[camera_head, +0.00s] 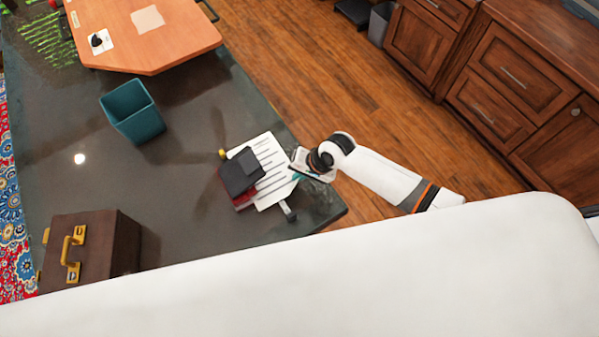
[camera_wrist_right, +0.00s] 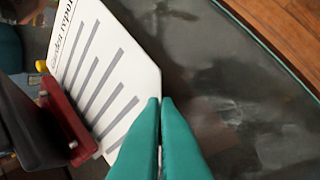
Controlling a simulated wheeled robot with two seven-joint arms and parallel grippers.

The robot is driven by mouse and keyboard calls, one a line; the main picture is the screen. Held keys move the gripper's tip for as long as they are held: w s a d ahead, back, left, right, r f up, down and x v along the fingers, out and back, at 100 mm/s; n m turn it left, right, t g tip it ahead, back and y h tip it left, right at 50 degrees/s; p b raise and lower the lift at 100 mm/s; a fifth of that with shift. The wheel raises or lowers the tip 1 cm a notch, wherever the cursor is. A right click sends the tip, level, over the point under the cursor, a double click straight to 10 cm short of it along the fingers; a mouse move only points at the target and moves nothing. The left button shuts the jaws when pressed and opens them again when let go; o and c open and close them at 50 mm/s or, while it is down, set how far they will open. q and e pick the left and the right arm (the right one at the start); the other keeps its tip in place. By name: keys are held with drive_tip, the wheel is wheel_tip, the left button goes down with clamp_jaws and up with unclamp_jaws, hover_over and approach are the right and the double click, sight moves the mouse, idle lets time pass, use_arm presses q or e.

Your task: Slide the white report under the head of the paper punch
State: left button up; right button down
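The white report (camera_head: 270,160), printed with grey bars, lies on the dark table; it also shows in the right wrist view (camera_wrist_right: 105,75), its title along the left side. The paper punch (camera_head: 241,172), with a black top and red lower part, stands at the report's left edge. In the right wrist view its red part (camera_wrist_right: 68,120) meets that edge; I cannot tell how far the report reaches under the head. My right gripper (camera_head: 297,168) is at the report's right edge. My left gripper is out of view.
A teal bin (camera_head: 132,110) and a brown case (camera_head: 105,243) stand left on the table (camera_head: 185,175). A yellow knob (camera_head: 222,153) and a small grey piece (camera_head: 288,211) are close to the report. An orange board (camera_head: 150,40) is at the back. The table edge lies just right.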

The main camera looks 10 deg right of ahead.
drive_tip(key=c, duration=1.6)
unclamp_jaws()
drive_tip(key=v, duration=1.2)
